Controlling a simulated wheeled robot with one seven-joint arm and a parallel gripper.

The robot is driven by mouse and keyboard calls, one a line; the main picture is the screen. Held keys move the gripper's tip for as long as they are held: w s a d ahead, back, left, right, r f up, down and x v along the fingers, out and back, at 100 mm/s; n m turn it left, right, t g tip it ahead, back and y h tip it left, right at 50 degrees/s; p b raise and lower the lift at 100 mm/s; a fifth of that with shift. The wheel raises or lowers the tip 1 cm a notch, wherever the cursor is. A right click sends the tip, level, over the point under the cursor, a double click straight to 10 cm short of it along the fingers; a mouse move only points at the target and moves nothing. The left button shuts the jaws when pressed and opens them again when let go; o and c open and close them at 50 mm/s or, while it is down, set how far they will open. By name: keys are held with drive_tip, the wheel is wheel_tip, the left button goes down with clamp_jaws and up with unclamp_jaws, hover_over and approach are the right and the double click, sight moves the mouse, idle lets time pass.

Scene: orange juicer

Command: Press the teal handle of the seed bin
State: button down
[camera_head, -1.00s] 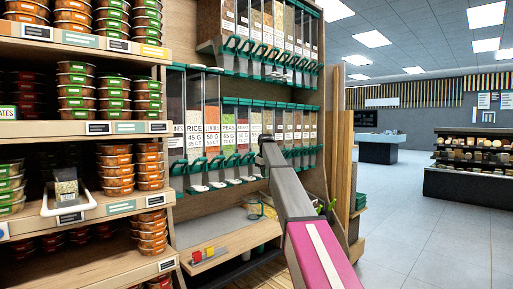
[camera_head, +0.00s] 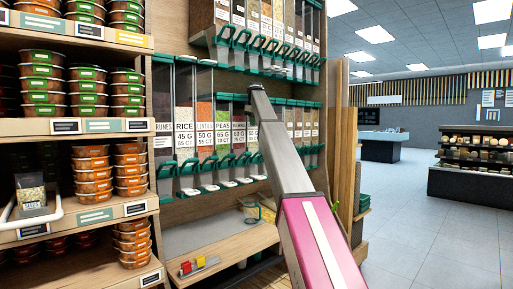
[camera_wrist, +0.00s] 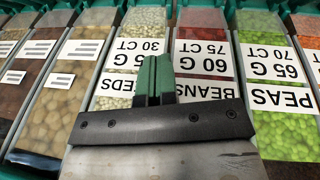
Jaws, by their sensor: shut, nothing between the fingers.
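The seed bin (camera_wrist: 150,20) is a clear column of pale seeds with a white label ending in "EEDS", inverted in the wrist view. It stands beside the beans bin (camera_wrist: 199,60). My gripper (camera_wrist: 154,62) has dark green fingers shut together, empty, over the labels of these two bins. In the head view my gripper (camera_head: 250,108) is at label height, above the lower row's teal handles (camera_head: 208,164). My gripper and arm partly cover the seed bin there. I cannot clearly single out its handle in either view.
The peas bin (camera_wrist: 281,100) stands beside the beans. An upper row of bins (camera_head: 265,40) with teal handles overhangs above. A wooden ledge (camera_head: 225,250) lies below. A shelf of food tubs (camera_head: 90,125) stands at left. Open floor (camera_head: 440,230) lies at right.

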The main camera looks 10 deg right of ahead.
drive_tip(key=shift+f, duration=0.1)
drive_tip(key=x, duration=1)
drive_tip(key=shift+f, duration=0.2)
drive_tip(key=shift+s+d+f, duration=0.5)
drive_tip(key=shift+d+f, duration=0.1)
drive_tip(key=shift+f, duration=0.25)
drive_tip(key=shift+s+d+f, duration=0.15)
drive_tip(key=shift+d+f, duration=0.15)
drive_tip(key=shift+f, duration=0.25)
drive_tip(key=shift+s, duration=0.15)
